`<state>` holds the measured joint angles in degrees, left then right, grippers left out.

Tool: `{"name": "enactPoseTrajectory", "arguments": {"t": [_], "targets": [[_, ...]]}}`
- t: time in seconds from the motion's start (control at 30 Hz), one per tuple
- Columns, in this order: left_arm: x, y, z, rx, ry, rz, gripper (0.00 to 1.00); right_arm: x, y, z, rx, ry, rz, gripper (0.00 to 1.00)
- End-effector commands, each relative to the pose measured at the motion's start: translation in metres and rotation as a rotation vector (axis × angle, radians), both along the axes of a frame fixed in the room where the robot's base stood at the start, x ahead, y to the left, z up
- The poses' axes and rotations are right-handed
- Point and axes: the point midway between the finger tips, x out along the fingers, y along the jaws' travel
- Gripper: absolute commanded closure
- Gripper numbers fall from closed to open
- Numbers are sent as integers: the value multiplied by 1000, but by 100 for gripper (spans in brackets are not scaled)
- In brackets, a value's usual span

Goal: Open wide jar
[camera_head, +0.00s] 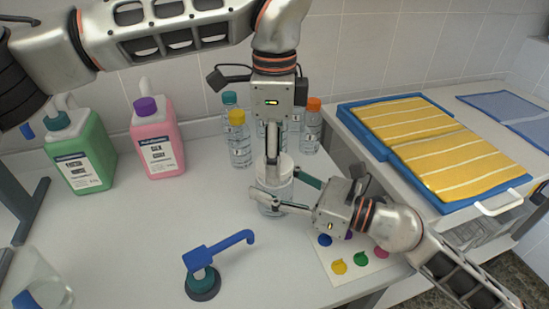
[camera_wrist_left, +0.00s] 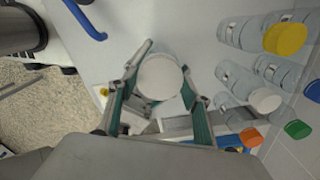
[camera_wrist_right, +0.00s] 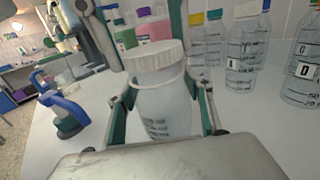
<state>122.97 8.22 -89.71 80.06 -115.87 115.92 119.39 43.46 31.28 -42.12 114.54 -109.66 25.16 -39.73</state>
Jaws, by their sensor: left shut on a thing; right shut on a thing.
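The wide jar (camera_head: 273,187) is clear with a white ribbed lid and stands upright on the white counter. Its body (camera_wrist_right: 166,108) and lid (camera_wrist_right: 152,56) show in the right wrist view, with the lid seated on top. My right gripper (camera_head: 283,194) comes from the right and is shut on the jar's body. My left gripper (camera_head: 272,160) points down from above and is shut on the lid (camera_wrist_left: 159,77), one finger hiding part of it in the head view. In the left wrist view its fingers sit on either side of the lid.
Several clear bottles with coloured caps (camera_head: 239,140) stand behind the jar. Green (camera_head: 83,155) and pink (camera_head: 158,140) jugs stand at the back left. A blue hooked tool (camera_head: 215,250) stands at the front. A colour-spotted card (camera_head: 345,262) lies near the right arm. Yellow towels (camera_head: 440,150) lie at right.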

Motion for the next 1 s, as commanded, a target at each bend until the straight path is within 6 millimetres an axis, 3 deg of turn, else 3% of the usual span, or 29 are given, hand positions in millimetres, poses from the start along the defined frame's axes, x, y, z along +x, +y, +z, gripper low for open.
{"name": "enactPoseTrajectory", "arguments": {"t": [0.73,1.0], "targets": [[0,0,13,0,-1,-1,78,0,0,0,0,1,0,100],[1,0,41,0,-3,0,78,0,0,0,0,1,0,100]]}}
